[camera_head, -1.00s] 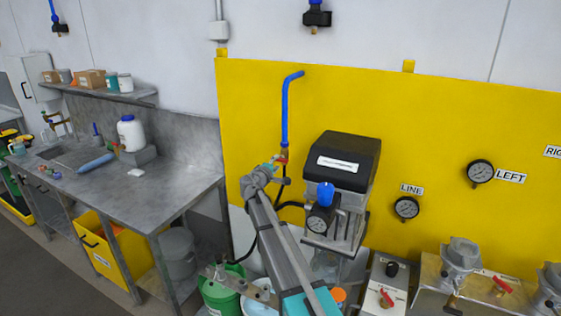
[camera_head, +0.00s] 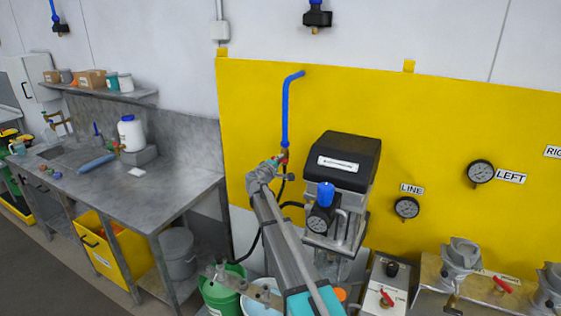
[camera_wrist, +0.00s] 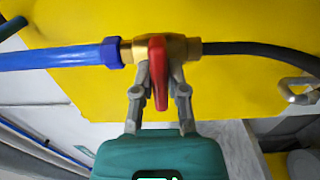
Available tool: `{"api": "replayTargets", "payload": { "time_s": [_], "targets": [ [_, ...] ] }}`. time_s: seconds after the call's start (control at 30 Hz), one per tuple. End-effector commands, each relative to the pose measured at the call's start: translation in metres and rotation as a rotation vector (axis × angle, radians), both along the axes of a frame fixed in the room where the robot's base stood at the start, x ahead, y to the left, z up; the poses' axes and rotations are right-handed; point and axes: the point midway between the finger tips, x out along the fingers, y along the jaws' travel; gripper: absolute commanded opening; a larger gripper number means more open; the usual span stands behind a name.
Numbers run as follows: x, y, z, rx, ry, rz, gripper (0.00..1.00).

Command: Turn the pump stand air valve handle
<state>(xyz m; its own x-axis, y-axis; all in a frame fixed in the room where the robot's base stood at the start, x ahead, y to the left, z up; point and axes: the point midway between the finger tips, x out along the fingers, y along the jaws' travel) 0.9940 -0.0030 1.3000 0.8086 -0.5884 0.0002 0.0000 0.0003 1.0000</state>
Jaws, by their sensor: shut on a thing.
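The air valve has a brass body (camera_wrist: 174,48) between a blue pipe (camera_wrist: 62,57) and a black hose (camera_wrist: 262,51) in the wrist view. Its red handle (camera_wrist: 157,72) lies across the pipe line and points down the picture toward my gripper. My gripper (camera_wrist: 160,82) is shut on the handle, with one finger on each side of it. In the head view my gripper (camera_head: 277,163) is at the valve (camera_head: 284,155), below the blue pipe, and partly hides the handle there.
The pump stand (camera_head: 340,190) with its black top and gauge is just right of my arm. A yellow panel (camera_head: 430,110) is behind. A steel bench (camera_head: 150,185) stands to the left. A green bucket (camera_head: 222,292) is below.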

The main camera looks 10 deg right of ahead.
Motion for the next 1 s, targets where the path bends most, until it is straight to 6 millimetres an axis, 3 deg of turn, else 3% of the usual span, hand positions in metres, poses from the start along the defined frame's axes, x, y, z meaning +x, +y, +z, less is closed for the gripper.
{"api": "replayTargets", "payload": {
  "time_s": [0.57,1.0],
  "targets": [
    [-0.0004,-0.0002,-0.0003,-0.051,0.038,-0.001,0.00],
    [-0.0006,0.0003,-0.0005,-0.302,0.221,0.000,0.00]
  ]
}}
